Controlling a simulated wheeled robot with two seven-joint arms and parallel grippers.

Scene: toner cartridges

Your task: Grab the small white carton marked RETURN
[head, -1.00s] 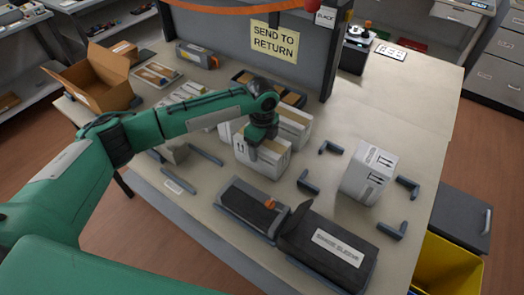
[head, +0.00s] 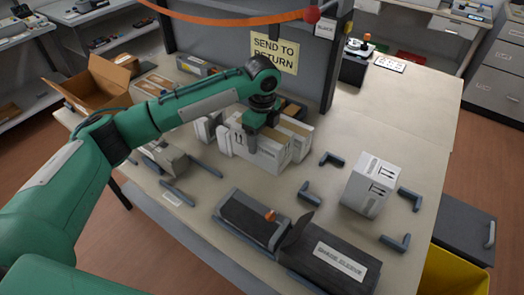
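A small white carton (head: 262,156) with dark arrow marks is under my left gripper in the middle of the table. My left gripper (head: 251,145) reaches down onto its top, with its fingers closed on it as far as I can see. The word RETURN cannot be read on it. Another white carton (head: 293,142) with a tan top is close behind it. A separate white carton (head: 368,186) with arrows stands upright at the right, between dark corner brackets. My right gripper is not in view.
A yellow sign (head: 274,51) reading SEND TO RETURN hangs on the grey back panel. An open brown box (head: 98,88) is at the back left. Bare table lies at the far right.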

